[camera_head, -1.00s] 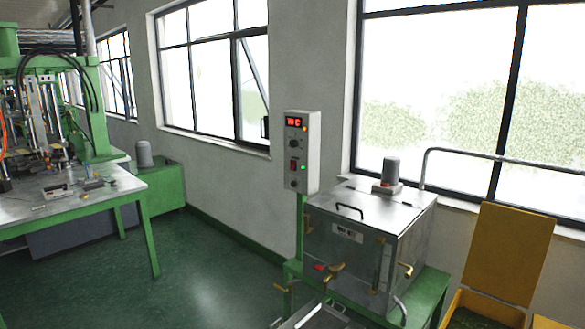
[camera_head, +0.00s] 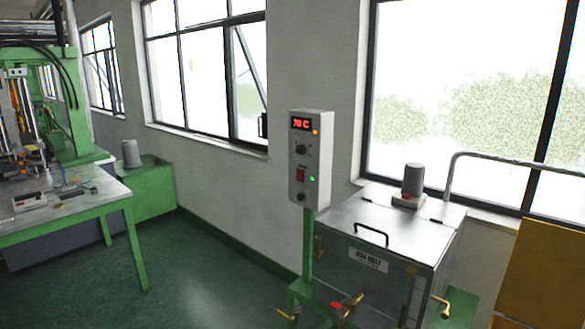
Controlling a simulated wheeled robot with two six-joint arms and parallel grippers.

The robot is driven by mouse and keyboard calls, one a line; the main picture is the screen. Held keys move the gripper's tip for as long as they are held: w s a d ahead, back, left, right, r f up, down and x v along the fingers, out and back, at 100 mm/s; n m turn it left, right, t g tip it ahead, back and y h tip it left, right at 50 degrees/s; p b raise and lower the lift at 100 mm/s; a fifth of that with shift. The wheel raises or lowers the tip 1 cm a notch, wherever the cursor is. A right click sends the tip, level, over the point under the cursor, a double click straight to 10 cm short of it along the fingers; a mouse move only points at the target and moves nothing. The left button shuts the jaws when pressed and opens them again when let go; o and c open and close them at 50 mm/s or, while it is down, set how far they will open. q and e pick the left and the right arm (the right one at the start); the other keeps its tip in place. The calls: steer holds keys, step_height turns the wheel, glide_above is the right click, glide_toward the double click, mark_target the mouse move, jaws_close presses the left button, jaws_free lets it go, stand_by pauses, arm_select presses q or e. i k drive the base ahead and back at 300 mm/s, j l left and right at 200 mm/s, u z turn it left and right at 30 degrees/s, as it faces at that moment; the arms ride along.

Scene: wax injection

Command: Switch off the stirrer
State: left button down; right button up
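The grey control box (camera_head: 310,157) stands on a green post beside the metal wax tank (camera_head: 385,245). Its red display (camera_head: 302,123) reads about 70 C. Below the display are a black knob (camera_head: 301,149), a red switch (camera_head: 300,175), a lit green lamp (camera_head: 312,179) and a lower dark knob (camera_head: 300,197). A small orange lamp (camera_head: 316,132) shows near the display. A grey motor (camera_head: 413,179) stands on the tank lid. Neither of my grippers is in view.
A work table (camera_head: 75,212) with small tools stands at the left before a green press (camera_head: 75,85). A yellow panel (camera_head: 545,275) is at the right. Brass taps (camera_head: 440,308) stick out from the tank front. The green floor (camera_head: 190,270) between table and tank is clear.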

mark_target(299, 177)
steer(key=i+j, duration=0.2)
steer(key=i, duration=0.3)
steer(key=i+j+z, duration=0.1)
steer(key=i, duration=0.35)
steer(key=j, duration=0.1)
